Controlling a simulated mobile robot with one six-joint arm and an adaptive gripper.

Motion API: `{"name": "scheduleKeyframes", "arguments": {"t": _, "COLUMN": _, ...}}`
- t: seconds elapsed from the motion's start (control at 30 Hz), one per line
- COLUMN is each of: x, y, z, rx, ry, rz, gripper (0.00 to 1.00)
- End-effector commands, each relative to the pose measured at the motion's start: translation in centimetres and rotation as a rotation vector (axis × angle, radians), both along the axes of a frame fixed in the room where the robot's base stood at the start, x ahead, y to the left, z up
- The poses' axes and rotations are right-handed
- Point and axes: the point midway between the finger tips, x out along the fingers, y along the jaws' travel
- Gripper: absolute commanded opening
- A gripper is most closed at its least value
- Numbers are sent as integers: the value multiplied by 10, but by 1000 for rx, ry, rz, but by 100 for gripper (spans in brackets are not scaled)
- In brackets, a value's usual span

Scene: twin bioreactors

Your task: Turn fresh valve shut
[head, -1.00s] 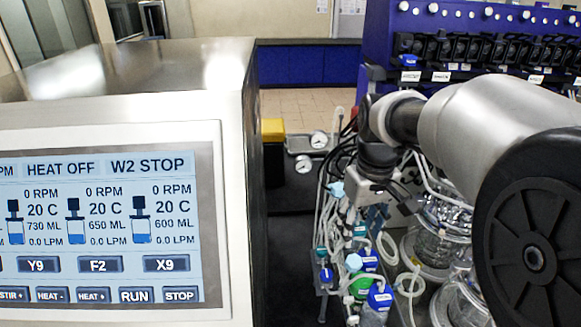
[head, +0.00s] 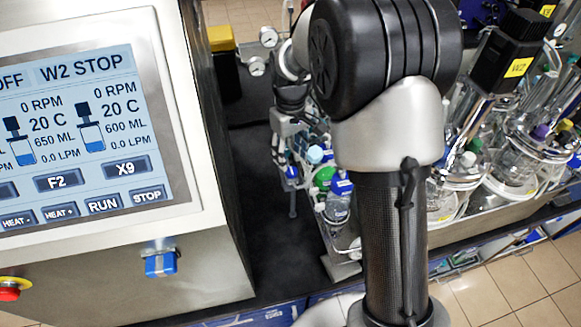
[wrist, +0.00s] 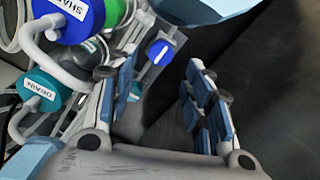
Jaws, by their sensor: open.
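In the head view, my gripper (head: 290,130) hangs over the left end of the bottle rack, partly hidden by my arm. A small blue part (head: 292,172) shows just below it.
A blue cap lettered "SHA" (wrist: 78,18) and a teal cap labelled "DRAIN" (wrist: 42,90) with hoses crowd the left finger. The control console (head: 185,285) stands left, with a red button (head: 10,290). Glass vessels (head: 515,160) stand right.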

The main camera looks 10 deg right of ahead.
Motion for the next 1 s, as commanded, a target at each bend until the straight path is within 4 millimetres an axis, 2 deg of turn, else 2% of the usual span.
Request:
{"name": "scheduleKeyframes", "arguments": {"t": 0.03, "x": 0, "y": 0, "z": -13, "rx": 0, "ry": 3, "rz": 0, "gripper": 46}}
{"name": "scheduleKeyframes", "arguments": {"t": 0.1, "x": -1, "y": 0, "z": -25, "rx": 0, "ry": 2, "rz": 0, "gripper": 46}}
{"name": "scheduleKeyframes", "arguments": {"t": 0.33, "x": 0, "y": 0, "z": -49, "rx": 0, "ry": 0, "rz": 0, "gripper": 46}}
{"name": "scheduleKeyframes", "arguments": {"t": 0.7, "x": 0, "y": 0, "z": -53, "rx": 0, "ry": -1, "rz": 0, "gripper": 46}}
{"name": "scheduleKeyframes", "arguments": {"t": 1.0, "x": 0, "y": 0, "z": -53, "rx": 0, "ry": -1, "rz": 0, "gripper": 26}}
